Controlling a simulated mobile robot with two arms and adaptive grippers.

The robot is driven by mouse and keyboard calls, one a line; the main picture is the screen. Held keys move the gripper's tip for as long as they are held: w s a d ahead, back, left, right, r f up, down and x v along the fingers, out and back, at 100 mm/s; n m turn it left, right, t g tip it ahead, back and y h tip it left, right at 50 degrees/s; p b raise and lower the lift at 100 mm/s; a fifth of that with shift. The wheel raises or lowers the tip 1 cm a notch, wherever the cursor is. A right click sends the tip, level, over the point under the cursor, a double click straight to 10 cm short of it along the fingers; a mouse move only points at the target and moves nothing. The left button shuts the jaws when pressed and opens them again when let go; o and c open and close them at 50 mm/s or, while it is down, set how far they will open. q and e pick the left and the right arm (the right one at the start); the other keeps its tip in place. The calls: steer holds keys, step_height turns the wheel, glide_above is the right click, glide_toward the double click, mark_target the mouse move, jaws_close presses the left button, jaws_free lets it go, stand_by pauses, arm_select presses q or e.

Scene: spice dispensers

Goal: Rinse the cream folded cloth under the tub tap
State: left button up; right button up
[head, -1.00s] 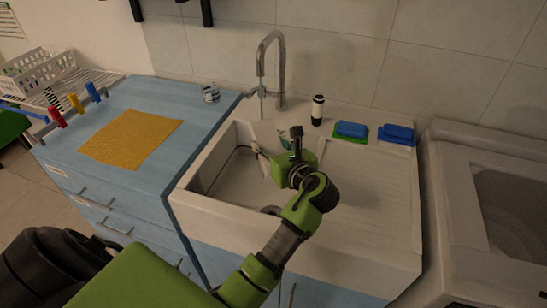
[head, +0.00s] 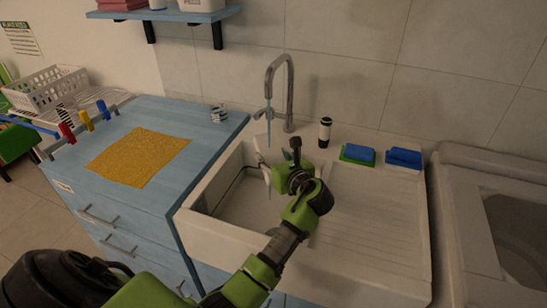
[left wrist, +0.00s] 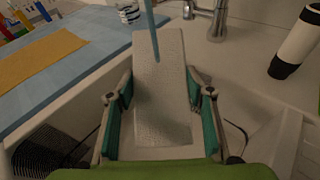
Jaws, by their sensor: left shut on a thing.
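The cream folded cloth (left wrist: 162,85) is between the fingers of my left gripper (left wrist: 160,110), which is shut on it. In the left wrist view the cloth extends forward past the fingertips, and the blue water stream (left wrist: 149,30) meets its upper part. In the head view the left gripper (head: 276,168) is over the tub (head: 232,208), under and in front of the running tap (head: 290,88). There the cloth (head: 262,146) is small and partly hidden by the gripper. My right gripper is not in view.
A black-and-white bottle (head: 325,132) and two sponges, one on green (head: 357,153) and one blue (head: 404,157), stand on the sink's back ledge. A yellow cloth (head: 137,157) lies on the blue counter at left. A dark wire rack (left wrist: 50,150) shows in the tub.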

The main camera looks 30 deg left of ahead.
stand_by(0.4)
arm_select(q)
steer(key=shift+w+d+r+p, duration=0.1)
steer(key=shift+w+d+p, duration=0.15)
steer(key=shift+p, duration=0.05)
steer(key=shift+w+d, duration=0.2)
steer(key=shift+a+p, duration=0.1)
steer(key=shift+p, duration=0.2)
steer(key=shift+s+a+p, duration=0.4)
steer(key=shift+s+p, duration=0.05)
steer(key=shift+p, duration=0.35)
steer(key=shift+w+d, duration=0.1)
steer(key=shift+d, duration=0.05)
steer(key=shift+w+d, duration=0.3)
steer(key=shift+w, duration=0.05)
steer(key=shift+p, duration=0.35)
